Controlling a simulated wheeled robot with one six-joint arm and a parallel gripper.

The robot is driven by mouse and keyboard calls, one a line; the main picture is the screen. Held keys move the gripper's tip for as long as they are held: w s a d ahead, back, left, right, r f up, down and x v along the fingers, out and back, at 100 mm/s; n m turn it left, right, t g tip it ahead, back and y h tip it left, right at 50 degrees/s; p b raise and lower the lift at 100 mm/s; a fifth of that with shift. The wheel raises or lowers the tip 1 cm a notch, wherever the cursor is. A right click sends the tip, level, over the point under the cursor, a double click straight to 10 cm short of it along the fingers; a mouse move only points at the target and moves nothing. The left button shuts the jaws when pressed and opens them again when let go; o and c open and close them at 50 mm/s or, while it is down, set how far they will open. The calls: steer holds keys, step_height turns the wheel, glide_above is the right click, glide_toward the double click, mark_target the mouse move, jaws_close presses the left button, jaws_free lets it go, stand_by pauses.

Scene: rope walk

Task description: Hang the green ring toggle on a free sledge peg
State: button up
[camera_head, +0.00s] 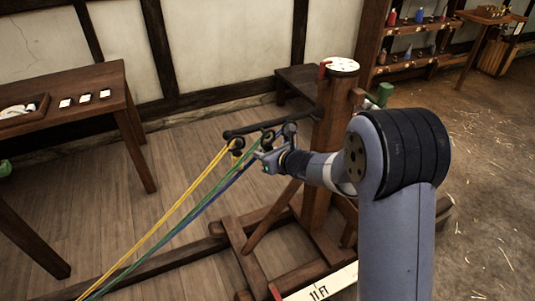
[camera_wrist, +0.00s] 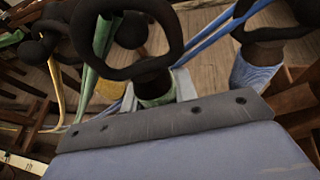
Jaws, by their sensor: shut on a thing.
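My gripper (camera_head: 264,158) reaches left to the dark bar (camera_head: 262,129) on the front of the wooden post. In the wrist view my gripper (camera_wrist: 157,88) is shut on the green ring toggle (camera_wrist: 155,91), at its green-wrapped shank. Its dark ring stands beyond the fingers, close to dark rounded parts. I cannot tell whether the ring is around a peg. The green rope (camera_wrist: 98,48) is beside it in the wrist view and runs down left in the head view. A blue-wrapped toggle (camera_wrist: 255,73) is to the right of my gripper.
Yellow rope (camera_head: 187,196) and blue rope (camera_head: 202,205) stretch down left beside the green one. The wooden post (camera_head: 328,130) stands on a timber frame (camera_head: 240,245). A table (camera_head: 70,105) with a tray is at left.

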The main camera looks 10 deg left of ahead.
steer(key=shift+w+x, duration=0.3)
steer(key=shift+x, duration=1.3)
steer(key=shift+d+r, duration=0.1)
steer(key=shift+d, duration=0.05)
steer(key=o, duration=1.1)
steer(key=shift+c, duration=0.2)
steer(key=b+v, duration=0.1)
steer(key=v, duration=1)
